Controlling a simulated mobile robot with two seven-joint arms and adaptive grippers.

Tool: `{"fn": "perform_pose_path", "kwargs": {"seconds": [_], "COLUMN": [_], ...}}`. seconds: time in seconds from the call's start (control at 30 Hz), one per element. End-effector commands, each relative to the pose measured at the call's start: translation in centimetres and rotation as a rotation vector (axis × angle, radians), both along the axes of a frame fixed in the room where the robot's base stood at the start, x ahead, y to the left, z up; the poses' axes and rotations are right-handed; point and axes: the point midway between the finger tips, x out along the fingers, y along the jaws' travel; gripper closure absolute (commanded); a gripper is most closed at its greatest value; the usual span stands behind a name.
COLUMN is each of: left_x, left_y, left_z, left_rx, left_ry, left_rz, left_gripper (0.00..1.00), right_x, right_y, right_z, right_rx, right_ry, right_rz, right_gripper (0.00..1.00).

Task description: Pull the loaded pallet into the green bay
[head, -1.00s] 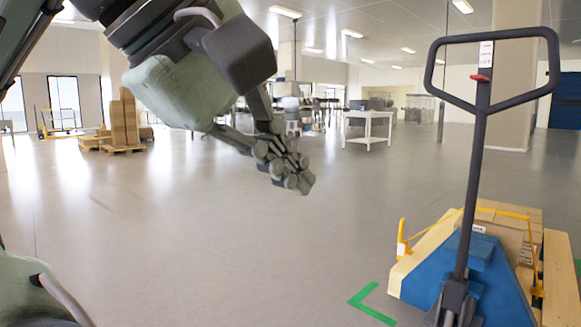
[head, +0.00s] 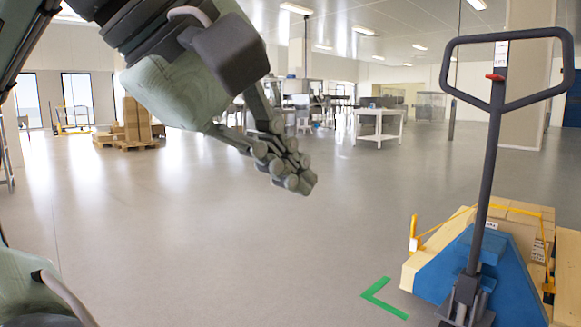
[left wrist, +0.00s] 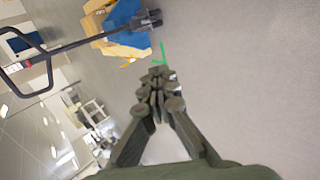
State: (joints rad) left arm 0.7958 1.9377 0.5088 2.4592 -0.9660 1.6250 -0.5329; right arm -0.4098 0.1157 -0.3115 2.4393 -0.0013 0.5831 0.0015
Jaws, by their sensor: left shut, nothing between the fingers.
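A blue pallet jack (head: 465,270) stands at the right, its dark handle (head: 497,150) upright with a loop at the top. Behind its blue body, a wooden pallet (head: 422,262) carries cardboard boxes (head: 520,225) with a yellow strap. A green corner mark (head: 380,298) lies on the floor just left of the jack. My left gripper (head: 300,183) is shut and empty in mid-air, well left of the handle and apart from it. The left wrist view also shows the gripper (left wrist: 158,75), the jack's handle (left wrist: 35,65) and the green mark (left wrist: 162,52). My right gripper is not in view.
A second pallet with stacked boxes (head: 135,120) stands at the far left. A white table (head: 378,125) stands in the back middle, and a pillar (head: 520,110) is behind the handle. The grey floor (head: 220,230) between is open.

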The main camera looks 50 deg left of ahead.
Motion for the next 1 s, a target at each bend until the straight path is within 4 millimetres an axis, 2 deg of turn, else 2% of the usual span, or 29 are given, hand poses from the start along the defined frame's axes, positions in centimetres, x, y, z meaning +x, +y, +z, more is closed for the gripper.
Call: {"fn": "perform_pose_path", "kwargs": {"seconds": [0.2,0.4,0.77,1.0], "left_x": [0.0,0.0,-0.3,-3.2], "left_y": [0.0,0.0,0.0,-0.2], "left_z": [0.0,0.0,0.4,3.4], "left_rx": [0.0,0.0,0.0,0.0], "left_ry": [0.0,0.0,-0.001,-0.004], "left_rz": [0.0,0.0,0.001,0.004], "left_gripper": [1.0,0.77,0.77,0.77], "right_x": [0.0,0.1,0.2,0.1], "right_y": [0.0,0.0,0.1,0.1], "right_z": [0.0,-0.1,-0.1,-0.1], "right_rx": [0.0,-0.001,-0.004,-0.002], "right_ry": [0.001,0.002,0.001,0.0], "right_rz": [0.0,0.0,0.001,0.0], "right_gripper": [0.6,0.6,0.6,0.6]}}
